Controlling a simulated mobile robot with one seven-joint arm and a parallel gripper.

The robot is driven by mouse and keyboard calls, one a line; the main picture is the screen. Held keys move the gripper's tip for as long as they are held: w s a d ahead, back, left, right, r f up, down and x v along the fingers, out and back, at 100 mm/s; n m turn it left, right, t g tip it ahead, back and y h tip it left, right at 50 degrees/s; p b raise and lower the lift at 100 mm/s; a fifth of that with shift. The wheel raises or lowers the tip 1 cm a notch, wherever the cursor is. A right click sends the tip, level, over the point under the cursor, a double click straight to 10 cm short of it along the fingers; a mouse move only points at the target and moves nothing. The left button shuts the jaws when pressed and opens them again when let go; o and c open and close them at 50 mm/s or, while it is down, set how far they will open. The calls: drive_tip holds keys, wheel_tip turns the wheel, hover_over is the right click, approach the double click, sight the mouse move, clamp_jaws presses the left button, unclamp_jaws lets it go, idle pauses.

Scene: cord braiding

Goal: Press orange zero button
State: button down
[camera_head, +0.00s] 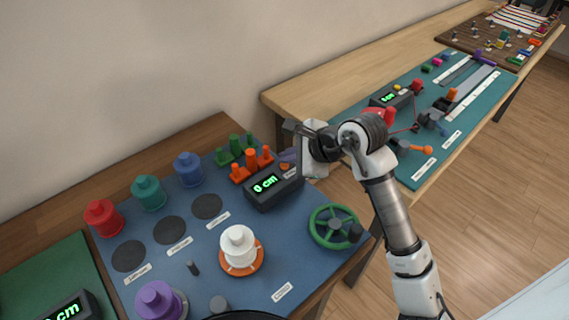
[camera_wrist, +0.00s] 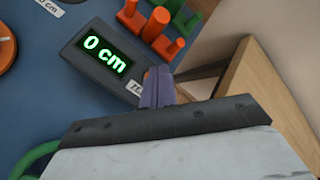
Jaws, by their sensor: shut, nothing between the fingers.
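The dark display box (camera_head: 259,198) reads "0 cm" in green on the blue mat. It also fills the upper left of the wrist view (camera_wrist: 75,58). The orange button (camera_head: 285,166) is on the box's right end, by the fingertips. In the wrist view only a sliver of orange (camera_wrist: 146,74) shows behind the fingers. My gripper (camera_head: 287,156) is shut and empty, its purple fingertips at the button end of the box (camera_wrist: 157,84). I cannot tell whether they touch the button.
Orange pegs (camera_head: 252,161) and green pegs (camera_head: 235,148) stand just behind the box. A green wheel (camera_head: 335,224) lies to the right, a white spool (camera_head: 239,242) in front. A second table (camera_head: 300,90) with a teal mat stands beyond my arm.

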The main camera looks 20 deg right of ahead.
drive_tip(key=shift+r, duration=0.4)
drive_tip(key=shift+r, duration=0.1)
drive_tip(key=shift+r+p, duration=0.4)
drive_tip(key=shift+r, duration=2.05)
